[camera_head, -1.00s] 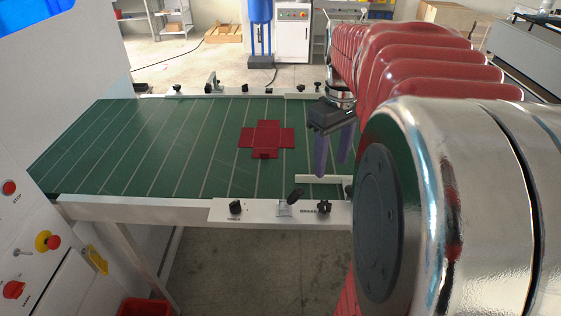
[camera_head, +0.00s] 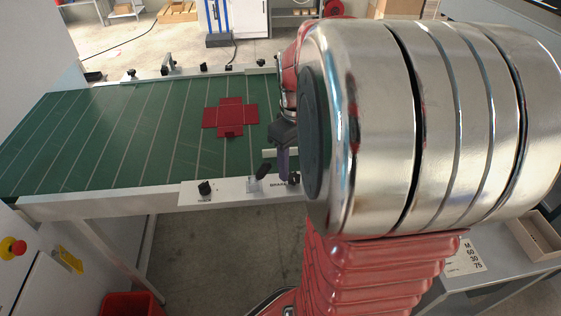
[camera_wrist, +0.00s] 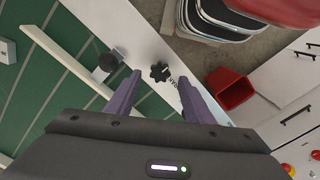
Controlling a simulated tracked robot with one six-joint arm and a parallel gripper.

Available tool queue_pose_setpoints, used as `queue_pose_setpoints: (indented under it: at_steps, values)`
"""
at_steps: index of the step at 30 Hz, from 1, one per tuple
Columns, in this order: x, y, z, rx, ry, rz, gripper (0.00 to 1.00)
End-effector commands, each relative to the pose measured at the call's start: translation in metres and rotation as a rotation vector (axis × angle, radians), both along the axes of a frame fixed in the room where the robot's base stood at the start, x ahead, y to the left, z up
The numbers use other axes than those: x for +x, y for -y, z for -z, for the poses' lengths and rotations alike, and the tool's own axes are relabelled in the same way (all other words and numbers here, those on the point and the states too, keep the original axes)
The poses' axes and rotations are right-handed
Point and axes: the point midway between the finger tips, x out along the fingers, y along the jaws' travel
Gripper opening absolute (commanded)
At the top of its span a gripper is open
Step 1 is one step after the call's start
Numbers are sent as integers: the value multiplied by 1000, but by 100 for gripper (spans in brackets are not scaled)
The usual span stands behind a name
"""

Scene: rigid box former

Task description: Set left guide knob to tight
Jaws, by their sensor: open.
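My gripper (camera_head: 284,168) is open, with purple fingers, at the near rail of the green table; my arm partly hides it. In the wrist view my gripper (camera_wrist: 160,82) has its fingertips on either side of a black lobed knob (camera_wrist: 160,72) on the white rail, with a printed label beside it. Contact cannot be told. A black round-topped knob (camera_wrist: 108,62) stands to its left, nearer the green surface. I cannot tell which is the left guide knob.
A red folded-out blank (camera_head: 230,117) lies flat on the green table (camera_head: 110,130). A pale guide bar (camera_wrist: 70,62) lies beside the rail. A red bin (camera_wrist: 230,90) stands on the floor. The far rail carries more knobs and brackets.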

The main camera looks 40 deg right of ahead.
Motion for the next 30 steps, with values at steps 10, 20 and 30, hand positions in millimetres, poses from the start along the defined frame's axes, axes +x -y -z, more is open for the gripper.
queue_pose_setpoints:
  at_steps: [10,20,30]
  values:
    - [0,0,30,0,1,1,48]
    - [0,0,31,-1,1,1,43]
    - [0,0,30,-1,1,1,19]
